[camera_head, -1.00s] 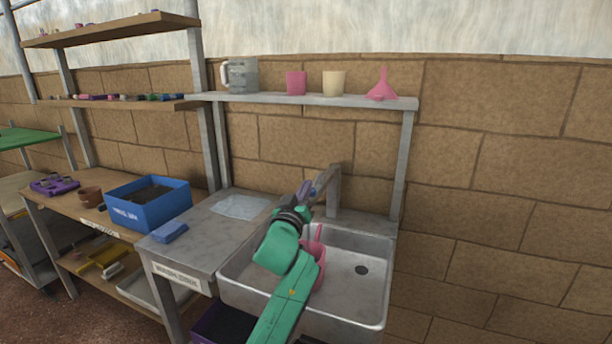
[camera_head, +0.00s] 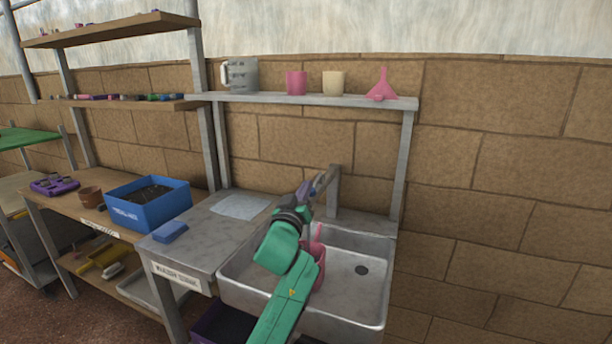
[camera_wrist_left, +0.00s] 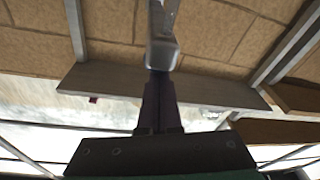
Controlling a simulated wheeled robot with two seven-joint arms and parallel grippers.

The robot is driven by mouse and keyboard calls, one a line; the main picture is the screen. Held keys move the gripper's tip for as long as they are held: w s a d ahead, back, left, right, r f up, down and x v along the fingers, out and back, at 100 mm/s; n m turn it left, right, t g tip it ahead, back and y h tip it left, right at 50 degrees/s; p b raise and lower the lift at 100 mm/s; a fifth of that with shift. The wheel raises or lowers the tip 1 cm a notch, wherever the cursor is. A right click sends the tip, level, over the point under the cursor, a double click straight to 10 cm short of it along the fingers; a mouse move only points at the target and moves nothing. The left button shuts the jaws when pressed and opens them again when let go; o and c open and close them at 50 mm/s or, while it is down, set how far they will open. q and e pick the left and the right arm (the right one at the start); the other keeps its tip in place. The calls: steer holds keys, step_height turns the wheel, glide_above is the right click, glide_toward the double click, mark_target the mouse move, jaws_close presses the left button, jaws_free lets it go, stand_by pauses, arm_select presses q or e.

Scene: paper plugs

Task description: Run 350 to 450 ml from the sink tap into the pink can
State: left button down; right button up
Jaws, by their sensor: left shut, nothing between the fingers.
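The pink can (camera_head: 319,275) stands in the sink (camera_head: 345,310), partly hidden behind my left arm. A thin pink part of it rises beside the arm. The grey tap (camera_head: 334,190) stands at the back of the sink. My left gripper (camera_head: 312,186) is shut and empty, with its fingertips close to the tap's upper part. In the left wrist view the shut dark fingers (camera_wrist_left: 159,78) meet or nearly meet the grey tap (camera_wrist_left: 163,48); I cannot tell if they touch. Whether water runs is not clear. My right gripper is out of view.
A shelf (camera_head: 350,101) above the sink holds a grey jug (camera_head: 242,76), a pink cup (camera_head: 296,83), a cream cup (camera_head: 334,83) and a pink funnel (camera_head: 381,85). Left of the sink are a blue sponge-like block (camera_head: 170,232) and a blue box (camera_head: 150,208). The sink's right side is clear.

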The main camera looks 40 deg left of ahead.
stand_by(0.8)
arm_select(q)
step_height(320, 180, up, 5)
steer(key=a+p, duration=0.1)
steer(key=p, duration=0.4)
steer(key=b+v, duration=0.3)
steer(key=v, duration=0.6)
steer(key=shift+s+f+b, duration=0.3)
steer(key=shift+s+f, duration=0.05)
steer(key=shift+f, duration=0.05)
